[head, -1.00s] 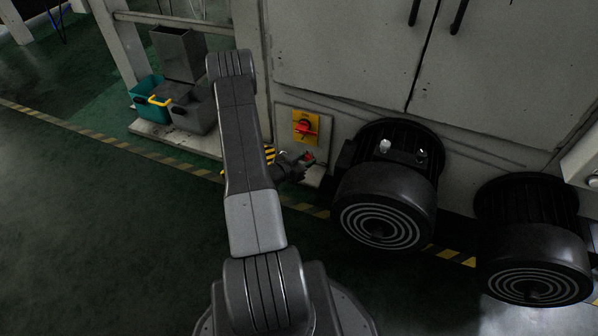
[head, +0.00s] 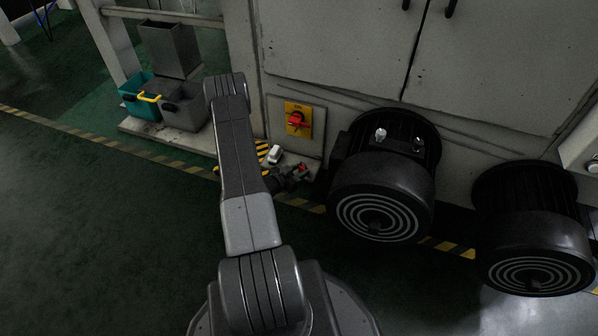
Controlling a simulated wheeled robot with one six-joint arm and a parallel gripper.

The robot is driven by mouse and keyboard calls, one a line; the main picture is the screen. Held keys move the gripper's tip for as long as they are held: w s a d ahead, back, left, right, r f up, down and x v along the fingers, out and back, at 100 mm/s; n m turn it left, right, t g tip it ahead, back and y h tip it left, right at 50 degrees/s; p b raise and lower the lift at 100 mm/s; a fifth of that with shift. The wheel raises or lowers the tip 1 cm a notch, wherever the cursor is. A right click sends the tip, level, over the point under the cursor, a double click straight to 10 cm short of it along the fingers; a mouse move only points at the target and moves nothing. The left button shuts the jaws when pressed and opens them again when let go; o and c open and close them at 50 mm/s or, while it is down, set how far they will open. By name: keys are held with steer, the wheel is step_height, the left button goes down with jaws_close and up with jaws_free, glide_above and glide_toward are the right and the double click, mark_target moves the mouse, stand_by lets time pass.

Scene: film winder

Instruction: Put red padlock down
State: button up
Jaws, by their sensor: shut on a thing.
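A small red padlock (head: 303,168) shows at the tip of my gripper (head: 300,171), which is shut on it. My gripper is low, in front of the grey cabinet and below the yellow plate with the red rotary switch (head: 296,119). It is over or at the pale ledge (head: 314,163) at the cabinet's foot. I cannot tell whether the padlock touches the ledge. My own arm hides part of the ledge to the left.
A small white object (head: 275,153) is left of my gripper, beside a yellow-and-black striped piece (head: 262,148). A large black motor (head: 382,185) stands close on the right. Teal (head: 135,97) and grey (head: 185,110) bins are at left. Open floor lies at front left.

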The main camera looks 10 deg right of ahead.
steer(key=shift+f, duration=0.25)
steer(key=o, duration=1.1)
steer(key=shift+r, duration=0.1)
steer(key=shift+c, duration=0.2)
steer(key=shift+r, duration=0.1)
steer(key=shift+r, duration=0.15)
steer(key=p+v, duration=0.3)
steer(key=v, duration=0.9)
